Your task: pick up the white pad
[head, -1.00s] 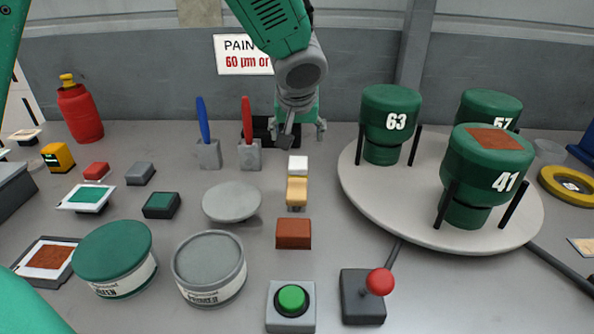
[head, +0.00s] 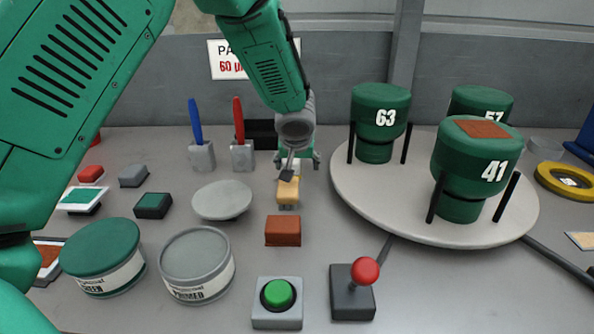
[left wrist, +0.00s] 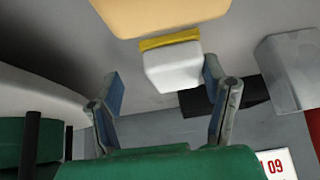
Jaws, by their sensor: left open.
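The white pad (left wrist: 172,68) is a small white block with a yellow strip along one edge, beside a tan block (left wrist: 160,15). In the left wrist view it shows between the fingers of my left gripper (left wrist: 162,80), near their tips, with space seen on both sides. In the head view my left gripper (head: 298,162) points down over the pad at the far end of the tan block (head: 288,192), and mostly hides the pad. The left gripper is open and empty. I cannot tell how far above the pad it is. My right gripper is not in view.
Two grey holders with a blue brush (head: 196,125) and a red brush (head: 239,122) stand left of the gripper. A turntable (head: 400,215) with green numbered containers is at right. A brown block (head: 283,231), a green button (head: 277,294) and a red-knobbed joystick (head: 364,272) are nearer.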

